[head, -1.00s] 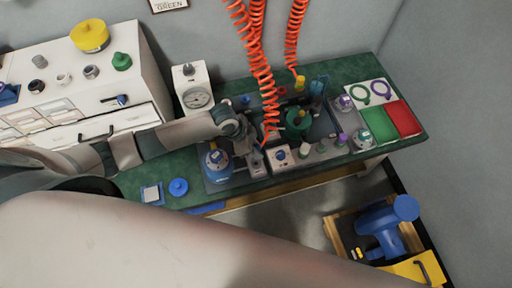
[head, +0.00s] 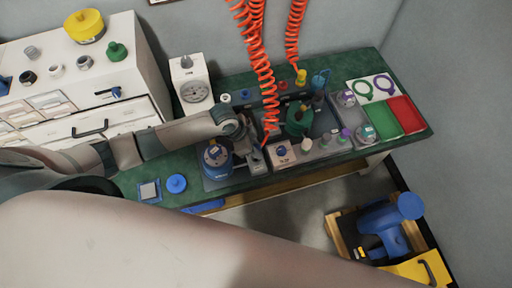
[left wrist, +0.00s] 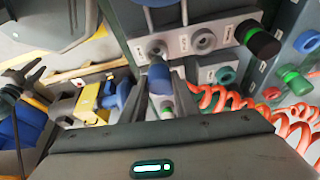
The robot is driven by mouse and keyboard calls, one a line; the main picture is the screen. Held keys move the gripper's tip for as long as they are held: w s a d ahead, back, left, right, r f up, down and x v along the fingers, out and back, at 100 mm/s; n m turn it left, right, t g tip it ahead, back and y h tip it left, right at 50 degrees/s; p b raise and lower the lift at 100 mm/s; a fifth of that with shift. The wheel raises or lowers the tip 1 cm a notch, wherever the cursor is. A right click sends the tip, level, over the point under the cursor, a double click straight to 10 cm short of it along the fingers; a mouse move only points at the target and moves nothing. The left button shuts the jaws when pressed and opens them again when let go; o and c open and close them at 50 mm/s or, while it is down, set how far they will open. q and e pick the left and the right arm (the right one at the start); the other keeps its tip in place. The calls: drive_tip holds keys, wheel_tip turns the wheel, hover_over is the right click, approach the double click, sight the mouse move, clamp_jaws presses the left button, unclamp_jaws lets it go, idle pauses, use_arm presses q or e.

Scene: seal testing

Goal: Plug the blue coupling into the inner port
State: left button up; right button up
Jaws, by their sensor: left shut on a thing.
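My left gripper (head: 255,160) is low over the front of the green bench, beside a blue round-bodied device (head: 216,160). In the left wrist view its fingers (left wrist: 161,98) are shut on the blue coupling (left wrist: 159,78). The coupling points at a grey port (left wrist: 157,50) on a pale labelled panel (left wrist: 178,44). I cannot tell whether its tip touches or enters that port. A second grey port (left wrist: 203,41) is empty to the right, and a black plug with a green ring (left wrist: 257,38) is further right. I cannot tell which port is the inner one. My right gripper is not in view.
Coiled orange hoses (head: 262,70) hang over the bench behind the gripper. A gauge box (head: 192,85) and a white drawer cabinet (head: 85,90) stand to the left. Green (head: 379,122) and red (head: 407,113) pads lie at the right. A wooden crate with blue parts stands on the floor.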

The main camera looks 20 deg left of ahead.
use_arm(q)
drive_tip(key=shift+p, duration=0.5)
idle(1.0)
drive_tip(key=shift+f+b, duration=0.7)
drive_tip(key=shift+f, duration=0.75)
idle(0.6)
drive_tip(key=o, duration=1.2)
drive_tip(key=shift+r, duration=0.15)
drive_tip(key=b+v, duration=0.3)
drive_tip(key=v, duration=1.4)
drive_tip(key=shift+r, duration=0.1)
drive_tip(key=shift+d, duration=0.1)
